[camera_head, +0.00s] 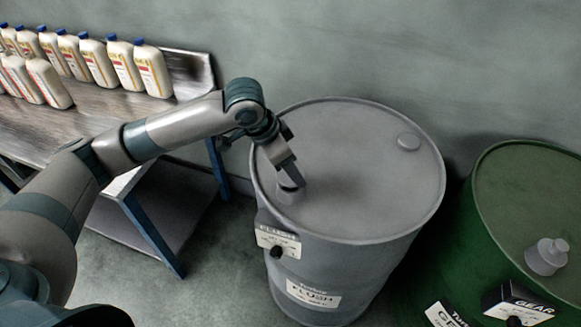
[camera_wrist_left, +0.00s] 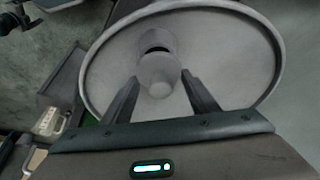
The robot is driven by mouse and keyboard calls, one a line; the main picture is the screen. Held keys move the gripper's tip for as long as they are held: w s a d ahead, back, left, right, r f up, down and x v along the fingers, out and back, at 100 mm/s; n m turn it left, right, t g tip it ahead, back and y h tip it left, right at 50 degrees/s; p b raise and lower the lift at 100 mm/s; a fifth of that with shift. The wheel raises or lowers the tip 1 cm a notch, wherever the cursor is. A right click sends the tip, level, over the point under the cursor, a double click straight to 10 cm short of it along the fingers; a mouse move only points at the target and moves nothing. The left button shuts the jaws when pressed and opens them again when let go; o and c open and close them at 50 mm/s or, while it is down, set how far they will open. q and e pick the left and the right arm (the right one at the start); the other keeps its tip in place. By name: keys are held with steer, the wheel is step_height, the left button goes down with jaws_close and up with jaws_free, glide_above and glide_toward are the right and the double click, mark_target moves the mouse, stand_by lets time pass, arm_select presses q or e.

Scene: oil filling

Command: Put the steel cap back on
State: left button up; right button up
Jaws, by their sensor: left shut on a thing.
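A steel cap with a rounded knob is between the fingers of my left gripper (camera_head: 290,182). In the left wrist view, the steel cap (camera_wrist_left: 160,78) sits between the two dark fingers, and the gripper is shut on it. It is at the filler neck near the left rim of the grey drum (camera_head: 360,190). A dark gap shows between the cap and the neck (camera_wrist_left: 155,38) behind it, so the cap looks not flush with it. My gripper hides part of the cap in the head view. My right gripper is in neither view.
A green drum (camera_head: 510,190) with its own grey cap (camera_head: 546,256) stands at the right. A metal table (camera_head: 100,125) with several white bottles (camera_head: 120,62) stands at the left. A small round plug (camera_head: 408,141) is on the grey drum's far side. The rest of its top is clear.

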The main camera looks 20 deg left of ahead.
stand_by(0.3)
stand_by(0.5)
arm_select(q)
steer(key=shift+p, duration=0.65)
stand_by(0.4)
steer(key=shift+p, duration=0.7)
steer(key=shift+f, duration=0.2)
stand_by(0.4)
steer(key=shift+f, duration=0.9)
